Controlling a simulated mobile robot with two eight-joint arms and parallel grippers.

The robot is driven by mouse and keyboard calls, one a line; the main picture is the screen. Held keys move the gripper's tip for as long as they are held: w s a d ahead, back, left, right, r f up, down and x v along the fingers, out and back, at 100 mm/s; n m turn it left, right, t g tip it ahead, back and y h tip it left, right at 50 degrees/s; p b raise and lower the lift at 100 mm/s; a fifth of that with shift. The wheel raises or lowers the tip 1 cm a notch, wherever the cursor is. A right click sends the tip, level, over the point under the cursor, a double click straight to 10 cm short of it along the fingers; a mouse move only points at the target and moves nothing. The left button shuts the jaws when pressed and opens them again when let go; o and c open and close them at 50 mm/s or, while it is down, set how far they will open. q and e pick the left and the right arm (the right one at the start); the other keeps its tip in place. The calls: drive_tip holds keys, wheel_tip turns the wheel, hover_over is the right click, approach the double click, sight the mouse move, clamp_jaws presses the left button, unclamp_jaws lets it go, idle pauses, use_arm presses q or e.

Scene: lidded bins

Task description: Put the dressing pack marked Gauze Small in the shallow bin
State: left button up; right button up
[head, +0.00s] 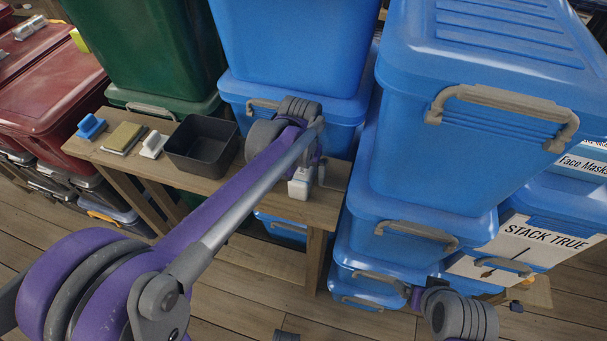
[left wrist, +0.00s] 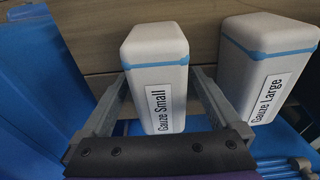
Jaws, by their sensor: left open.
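The dressing pack marked Gauze Small (left wrist: 162,85) is a white block with a blue band, upright in the left wrist view. My open left gripper (left wrist: 160,78) has one finger on each side of it. A larger white pack marked Gauze Large (left wrist: 268,65) stands just to its right. In the head view my left gripper (head: 309,172) is over the right end of the bench, at a white pack (head: 299,188); its label is not readable there. The shallow bin (head: 202,148), dark and open-topped, sits on the bench to the left. My right gripper (head: 418,297) is low right, its fingers unclear.
A blue item (head: 91,127), a sponge-like block (head: 124,137) and a white item (head: 153,145) lie left of the dark bin on the wooden bench (head: 235,188). Stacked blue bins (head: 450,150) crowd the right; more blue and green bins (head: 145,45) stand behind the bench.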

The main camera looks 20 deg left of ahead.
use_arm(q)
drive_tip(key=c, duration=1.5)
drive_tip(key=shift+o, duration=0.2)
